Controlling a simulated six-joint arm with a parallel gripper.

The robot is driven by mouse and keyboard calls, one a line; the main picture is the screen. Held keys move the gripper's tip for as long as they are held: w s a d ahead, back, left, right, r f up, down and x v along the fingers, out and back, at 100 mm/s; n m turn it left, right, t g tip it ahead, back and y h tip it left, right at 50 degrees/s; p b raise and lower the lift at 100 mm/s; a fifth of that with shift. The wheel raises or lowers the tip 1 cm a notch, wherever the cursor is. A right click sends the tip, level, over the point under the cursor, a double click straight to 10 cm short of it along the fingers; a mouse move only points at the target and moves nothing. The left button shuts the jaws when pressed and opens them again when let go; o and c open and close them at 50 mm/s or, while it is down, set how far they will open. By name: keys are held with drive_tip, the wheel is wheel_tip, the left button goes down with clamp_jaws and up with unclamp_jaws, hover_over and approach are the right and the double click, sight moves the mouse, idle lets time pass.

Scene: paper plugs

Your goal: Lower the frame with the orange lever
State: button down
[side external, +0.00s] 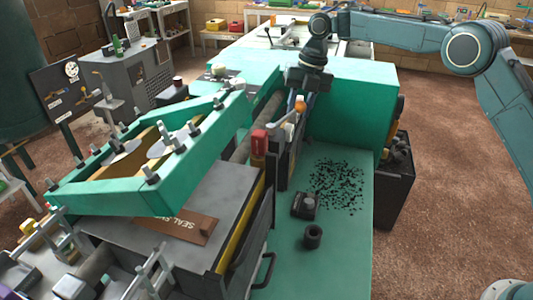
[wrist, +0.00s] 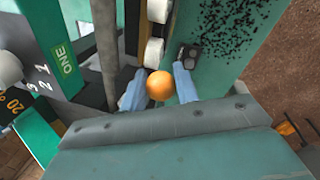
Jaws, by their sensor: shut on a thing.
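The orange lever's round knob (side external: 300,104) sits on the machine's right side, and it also shows in the wrist view (wrist: 160,86). My gripper (side external: 299,100) comes down on it from above. In the wrist view its two blue fingertips (wrist: 159,88) are on either side of the knob, shut on it. The green frame (side external: 110,196) with several bolts is tilted above the grey bed (side external: 215,200), with a gap under its near edge. A brown plate with "SEAL" lettering (side external: 178,224) lies on the bed. The lower part of the lever is partly hidden.
A green block (side external: 350,105) stands right behind the lever. The green side table (side external: 335,255) holds black specks (side external: 340,185), a small black box (side external: 305,205) and a black ring (side external: 313,237). A red-capped part (side external: 259,143) stands just left of the lever.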

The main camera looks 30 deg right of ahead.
drive_tip(key=shift+w+a+n, duration=0.2)
drive_tip(key=shift+a+n, duration=0.1)
drive_tip(key=shift+n, duration=0.2)
idle(0.3)
drive_tip(key=c, duration=1.3)
unclamp_jaws()
drive_tip(key=shift+o, duration=1)
drive_tip(key=shift+d, duration=0.1)
drive_tip(key=shift+s+d+m, duration=0.1)
drive_tip(key=shift+m, duration=0.2)
